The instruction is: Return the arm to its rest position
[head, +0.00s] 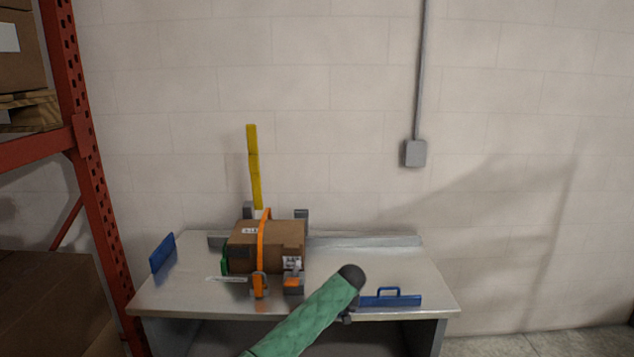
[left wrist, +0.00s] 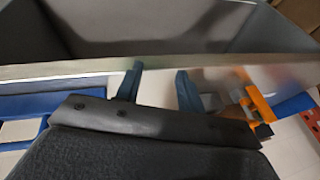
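My left arm (head: 305,318), in a green quilted sleeve with a dark end, comes up from the bottom of the head view. It overlaps the front edge of the bench. Its gripper is mostly hidden behind the sleeve in the head view. In the left wrist view my left gripper (left wrist: 161,78) shows two blue fingers, spread apart with nothing between them. The fingers show against the bench's metal edge; whether they touch it I cannot tell. My right gripper is not in view.
The metal bench (head: 190,292) carries a brown box (head: 285,238) with an orange strap (head: 262,245), between grey and orange brackets. A blue handled piece (head: 392,300) lies at the front right. A yellow upright (head: 254,165) stands behind the box. A red rack (head: 85,165) stands left.

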